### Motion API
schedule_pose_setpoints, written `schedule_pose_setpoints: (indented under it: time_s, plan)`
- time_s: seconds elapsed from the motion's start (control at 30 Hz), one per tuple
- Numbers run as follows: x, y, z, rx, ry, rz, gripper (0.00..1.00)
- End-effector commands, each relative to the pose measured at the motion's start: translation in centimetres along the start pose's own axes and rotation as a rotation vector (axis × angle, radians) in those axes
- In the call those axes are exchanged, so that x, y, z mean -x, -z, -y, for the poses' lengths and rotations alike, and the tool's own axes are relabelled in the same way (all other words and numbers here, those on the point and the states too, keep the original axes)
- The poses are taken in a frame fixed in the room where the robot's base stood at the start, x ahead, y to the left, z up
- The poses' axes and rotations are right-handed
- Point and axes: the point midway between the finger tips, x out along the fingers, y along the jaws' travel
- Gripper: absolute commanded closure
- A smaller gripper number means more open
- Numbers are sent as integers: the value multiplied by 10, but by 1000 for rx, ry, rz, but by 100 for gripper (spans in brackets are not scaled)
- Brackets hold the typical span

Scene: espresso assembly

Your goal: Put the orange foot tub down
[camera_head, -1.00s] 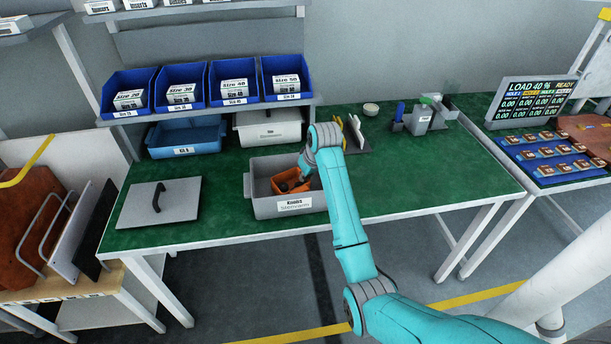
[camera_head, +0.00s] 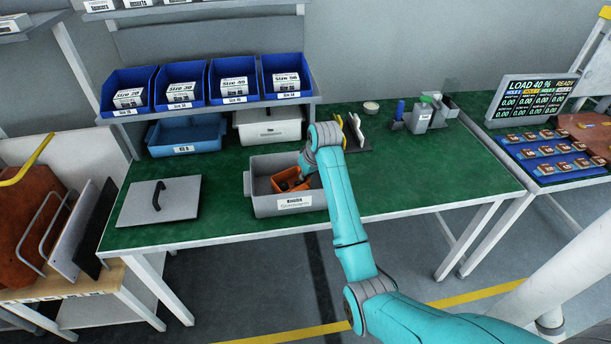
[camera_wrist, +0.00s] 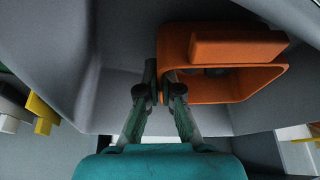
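The orange foot tub (camera_head: 292,179) is inside the grey labelled bin (camera_head: 263,208) on the green table. Dark contents show in it. In the wrist view the tub (camera_wrist: 237,48) is right of centre, against the grey bin's interior. My gripper (camera_wrist: 161,72) is at the tub's left wall, one finger outside it and one inside, and looks shut on that wall. In the head view my gripper (camera_head: 305,168) is at the tub's upper right, and partly hides it. Whether the tub touches the bin floor cannot be told.
A grey lid with a black handle (camera_head: 160,199) lies left of the bin. A blue bin (camera_head: 186,138) and a white bin (camera_head: 268,128) stand behind, under a shelf of blue size bins (camera_head: 181,90). Small tools (camera_head: 356,132) stand right. Green table (camera_head: 420,175) is clear at right.

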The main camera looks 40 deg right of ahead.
Motion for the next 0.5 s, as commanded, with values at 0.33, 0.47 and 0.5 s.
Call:
schedule_pose_setpoints:
  time_s: [0.33,0.47,0.5]
  plan:
    - [0,0,0,0,0,0,100]
    - [-2,-1,0,0,0,0,100]
    - [-3,-1,0,0,0,0,100]
